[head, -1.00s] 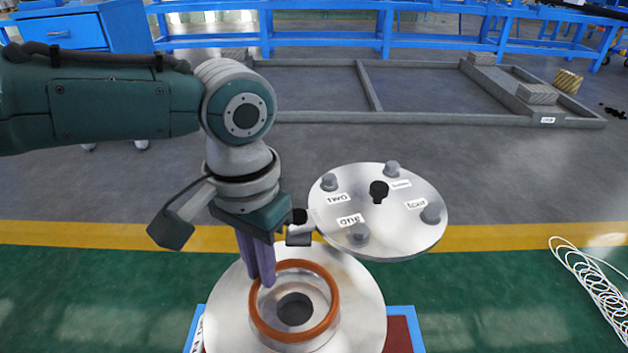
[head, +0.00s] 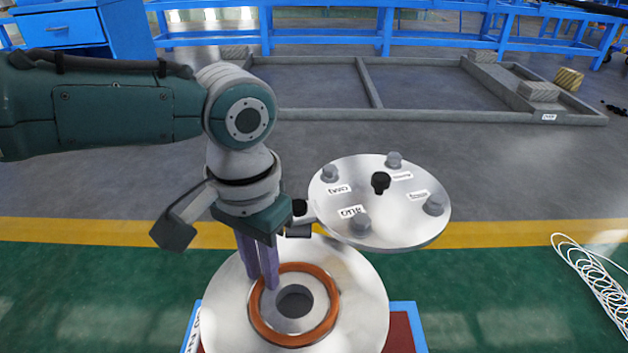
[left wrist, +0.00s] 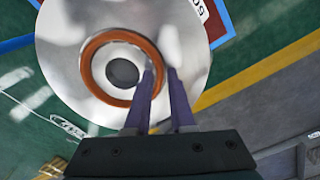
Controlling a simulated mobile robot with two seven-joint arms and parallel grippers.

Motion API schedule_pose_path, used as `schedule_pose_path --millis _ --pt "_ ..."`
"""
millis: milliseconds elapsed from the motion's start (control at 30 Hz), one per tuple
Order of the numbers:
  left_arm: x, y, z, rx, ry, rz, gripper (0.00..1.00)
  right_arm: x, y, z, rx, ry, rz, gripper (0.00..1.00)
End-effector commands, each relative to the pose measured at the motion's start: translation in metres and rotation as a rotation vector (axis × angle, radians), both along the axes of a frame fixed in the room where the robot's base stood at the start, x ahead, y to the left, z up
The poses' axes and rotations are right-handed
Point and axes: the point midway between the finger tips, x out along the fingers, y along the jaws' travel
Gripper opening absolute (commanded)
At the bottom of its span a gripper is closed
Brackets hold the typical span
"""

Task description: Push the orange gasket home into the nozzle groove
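The orange gasket (head: 258,321) lies level around the central bore of the round silver nozzle flange (head: 362,300). It shows as a ring in the left wrist view too (left wrist: 89,51). I cannot tell whether it sits fully down in its groove. My left gripper (head: 262,283) points down at the ring's back left. Its two purple fingers stand slightly apart, one inside the ring and one outside, with a gap between them in the left wrist view (left wrist: 161,72). The fingers hide a short part of the ring. My right gripper is not in view.
A round silver cover (head: 400,222) with knobs and labels stands just behind and right of the nozzle, close to my left gripper. A blue-edged base (head: 408,318) lies under the flange. White cable (head: 595,285) lies on the green floor at right.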

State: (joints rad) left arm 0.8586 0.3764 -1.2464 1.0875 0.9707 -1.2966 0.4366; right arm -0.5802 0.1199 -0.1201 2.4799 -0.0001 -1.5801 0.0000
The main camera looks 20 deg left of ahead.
Motion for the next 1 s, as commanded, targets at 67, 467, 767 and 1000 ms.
schedule_pose_path --millis 67,467,767,1000 --pt "0.0 0.0 0.0 0.0 0.001 0.0 0.32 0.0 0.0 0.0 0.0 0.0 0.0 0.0" --pt "-0.001 0.001 0.0 0.002 0.001 0.0 0.48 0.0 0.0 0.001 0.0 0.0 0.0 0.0" --pt "0.001 0.002 0.015 0.004 -0.004 -0.003 0.48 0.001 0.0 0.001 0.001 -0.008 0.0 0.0" --pt "-0.001 -0.002 0.002 0.003 0.0 -0.133 0.48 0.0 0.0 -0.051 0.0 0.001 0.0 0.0"
